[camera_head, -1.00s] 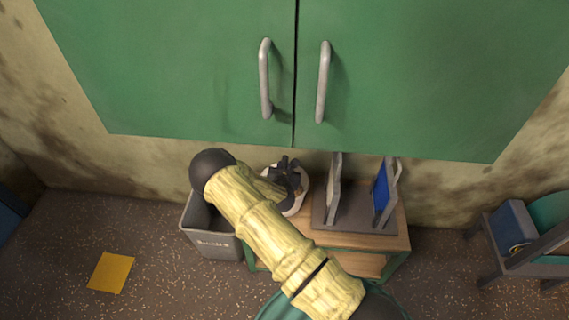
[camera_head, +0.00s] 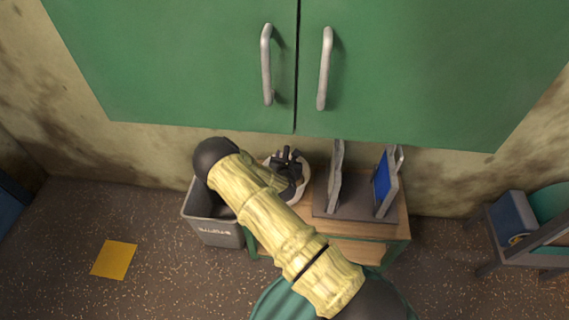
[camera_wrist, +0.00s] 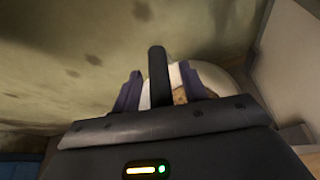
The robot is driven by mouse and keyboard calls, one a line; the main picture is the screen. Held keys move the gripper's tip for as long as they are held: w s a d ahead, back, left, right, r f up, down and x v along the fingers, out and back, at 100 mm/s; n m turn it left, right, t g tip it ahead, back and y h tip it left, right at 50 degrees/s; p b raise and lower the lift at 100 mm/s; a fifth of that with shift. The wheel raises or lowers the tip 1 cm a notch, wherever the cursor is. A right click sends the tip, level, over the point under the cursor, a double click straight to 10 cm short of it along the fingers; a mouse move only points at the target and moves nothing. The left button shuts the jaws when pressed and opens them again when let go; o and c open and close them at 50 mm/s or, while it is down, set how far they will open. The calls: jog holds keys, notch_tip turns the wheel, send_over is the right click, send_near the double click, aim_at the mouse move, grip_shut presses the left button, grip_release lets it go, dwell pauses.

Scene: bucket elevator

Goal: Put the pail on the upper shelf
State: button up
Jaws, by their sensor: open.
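A white round vessel, which looks like the pail (camera_head: 303,187), stands at the left end of a small wooden-topped stand (camera_head: 385,218) in the head view. My gripper (camera_head: 287,160) is over it, dark and open, and covers much of it. In the wrist view, the pale rim of the pail (camera_wrist: 215,77) shows behind and between my spread fingers (camera_wrist: 160,90). A dark upright bar stands between the fingers; I cannot tell whether it is the pail's handle. Whether the fingers touch the pail is unclear. The stand shows an upper board and a lower one.
Green cabinet doors (camera_head: 200,70) with two grey handles overhang the stand. A grey rack (camera_head: 350,205) with a blue panel fills the stand's right part. A grey bin (camera_head: 215,232) is at its left. A yellow square (camera_head: 114,260) lies on open floor.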

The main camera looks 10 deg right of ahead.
jog(key=v, duration=1.2)
jog(key=shift+w, duration=0.1)
